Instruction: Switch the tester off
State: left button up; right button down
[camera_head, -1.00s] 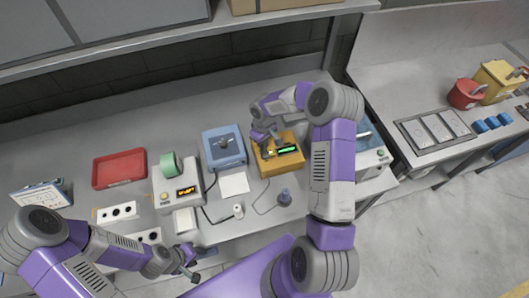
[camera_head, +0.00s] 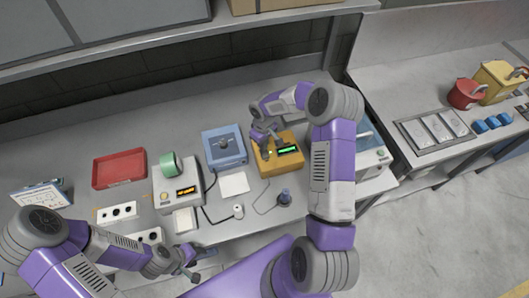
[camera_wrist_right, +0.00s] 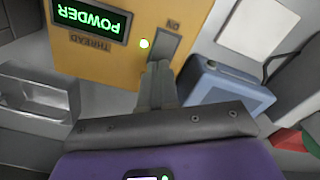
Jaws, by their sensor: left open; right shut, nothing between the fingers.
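The tester looks to be the yellow box (camera_head: 284,164), with a lit green display (camera_head: 288,149). In the right wrist view the yellow box (camera_wrist_right: 95,60) appears upside down, with a display (camera_wrist_right: 92,18) reading POWDER, the word THREAD, a lit lamp (camera_wrist_right: 144,44) and a grey switch plate (camera_wrist_right: 164,47) marked ON. My right gripper (camera_wrist_right: 160,68) is shut and empty, its fingertips at the plate's lower edge; contact cannot be told. In the head view this gripper (camera_head: 270,152) covers the box's left part. My left gripper (camera_head: 194,270) is open and empty by the bench front.
A blue box (camera_head: 223,148) stands left of the yellow box. A white device (camera_head: 170,200) with an orange display and green roll stands further left, near a red tray (camera_head: 119,168). A dark-topped bottle (camera_head: 284,198) and a small white spool (camera_head: 238,211) stand in front.

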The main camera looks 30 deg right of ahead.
jog(key=shift+f+b, duration=0.85)
jog(key=shift+f, duration=0.15)
dwell(0.3)
jog(key=shift+s+r, duration=0.1)
jog(key=shift+r+p, duration=2.05)
jog(key=shift+r, duration=1.45)
